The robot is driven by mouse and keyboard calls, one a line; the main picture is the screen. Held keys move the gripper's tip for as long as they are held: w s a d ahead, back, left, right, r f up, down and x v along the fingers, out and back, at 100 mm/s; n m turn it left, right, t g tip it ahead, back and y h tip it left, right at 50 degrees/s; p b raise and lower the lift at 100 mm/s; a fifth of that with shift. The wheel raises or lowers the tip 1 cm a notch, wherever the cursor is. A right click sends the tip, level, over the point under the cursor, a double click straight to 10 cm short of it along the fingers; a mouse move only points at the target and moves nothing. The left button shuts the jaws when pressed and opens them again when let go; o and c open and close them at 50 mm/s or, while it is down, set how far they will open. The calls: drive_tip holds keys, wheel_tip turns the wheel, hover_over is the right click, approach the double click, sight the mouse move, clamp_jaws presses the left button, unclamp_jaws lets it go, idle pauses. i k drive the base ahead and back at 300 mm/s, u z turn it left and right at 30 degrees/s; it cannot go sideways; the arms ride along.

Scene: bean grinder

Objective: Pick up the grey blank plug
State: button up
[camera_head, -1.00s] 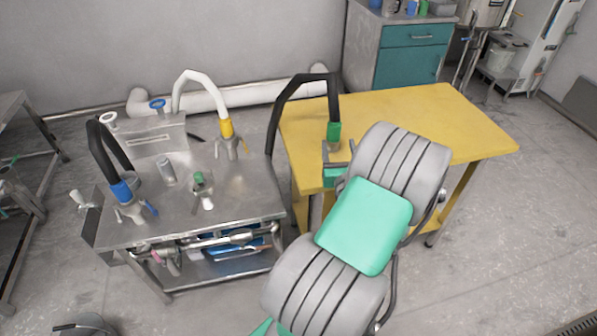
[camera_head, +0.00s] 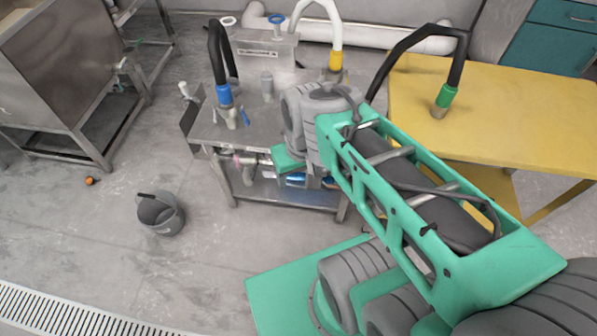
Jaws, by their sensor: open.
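A small upright grey cylinder (camera_head: 267,86) stands on the steel table (camera_head: 203,130), right of the blue-collared black hose; it may be the grey blank plug, but it is too small to be sure. My arm reaches in from the lower right, and its far grey joint covers the right front part of the table. I cannot make out my gripper's fingers; they are hidden behind or beyond my own arm. What stands on the table behind that joint is hidden too.
Black hoses with blue (camera_head: 224,96) and green (camera_head: 445,96) collars and a white hose with a yellow collar (camera_head: 335,62) arch up around the table. A yellow table (camera_head: 520,105) stands right. A grey bucket (camera_head: 160,214) is on the otherwise largely open floor at left.

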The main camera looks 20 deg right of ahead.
sight(267, 80)
drive_tip(key=u, duration=0.35)
drive_tip(key=k, duration=0.2)
drive_tip(key=z, duration=0.3)
drive_tip(key=i, duration=0.75)
drive_tip(key=u, duration=1.3)
drive_tip(key=i, duration=0.95)
drive_tip(key=u, duration=0.2)
